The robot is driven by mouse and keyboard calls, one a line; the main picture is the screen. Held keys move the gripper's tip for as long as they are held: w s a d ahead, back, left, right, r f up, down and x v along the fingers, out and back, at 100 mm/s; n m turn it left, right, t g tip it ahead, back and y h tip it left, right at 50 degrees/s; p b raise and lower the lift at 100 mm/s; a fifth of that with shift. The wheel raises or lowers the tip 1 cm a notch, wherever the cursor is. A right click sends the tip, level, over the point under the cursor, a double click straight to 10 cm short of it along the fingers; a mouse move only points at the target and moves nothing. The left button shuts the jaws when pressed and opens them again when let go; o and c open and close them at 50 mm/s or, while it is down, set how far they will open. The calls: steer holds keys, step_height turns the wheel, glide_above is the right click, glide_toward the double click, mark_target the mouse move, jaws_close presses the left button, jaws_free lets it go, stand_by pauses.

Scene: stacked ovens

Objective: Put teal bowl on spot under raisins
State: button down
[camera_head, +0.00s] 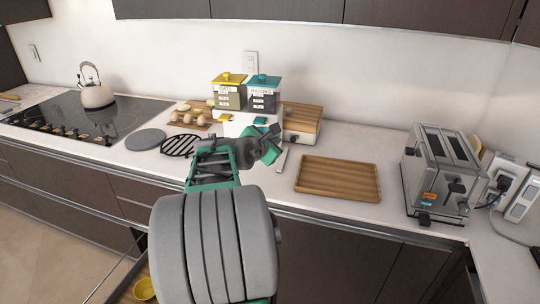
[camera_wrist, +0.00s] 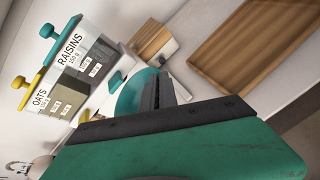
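The teal bowl (camera_wrist: 130,95) shows in the wrist view, tilted and partly hidden behind the fingers of my gripper (camera_wrist: 161,88). The fingers are close together and look shut on its rim. In the head view my gripper (camera_head: 262,149) is over the counter, in front of the dispenser; the bowl is hard to tell from my green arm parts there. The raisins container (camera_head: 263,95) has a teal lid and stands right of the yellow-lidded oats container (camera_head: 228,92). In the wrist view the raisins label (camera_wrist: 72,48) is readable. The spot under the raisins is hidden by my arm.
A wooden tray (camera_head: 338,178) lies on the counter to the right, with a toaster (camera_head: 440,170) beyond. A wooden box (camera_head: 303,121) stands right of the dispenser. A black trivet (camera_head: 180,145) lies left. A yellow bowl (camera_head: 144,289) is low at the bottom left.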

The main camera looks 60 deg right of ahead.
steer(key=d, duration=0.1)
steer(key=w+d+f, duration=0.1)
steer(key=d, duration=0.1)
steer(key=w+d+f, duration=0.1)
steer(key=d, duration=0.1)
steer(key=shift+w+d+f+p, duration=0.1)
steer(key=shift+w+f+p, duration=0.15)
steer(key=shift+p, duration=0.1)
steer(key=d+f, duration=0.1)
steer(key=w+d+f, duration=0.1)
steer(key=f, duration=0.1)
steer(key=w+d+f, duration=0.1)
steer(key=f, duration=0.1)
steer(key=shift+d+f, duration=0.2)
steer(key=shift+d, duration=0.2)
steer(key=shift+w+d+f+p, duration=0.15)
steer(key=shift+f+p, duration=0.3)
steer(key=shift+f, duration=1.25)
steer(key=shift+f, duration=0.1)
steer(key=shift+f, duration=0.15)
steer(key=c, duration=1.6)
jaws_free()
steer(key=shift+c, duration=0.2)
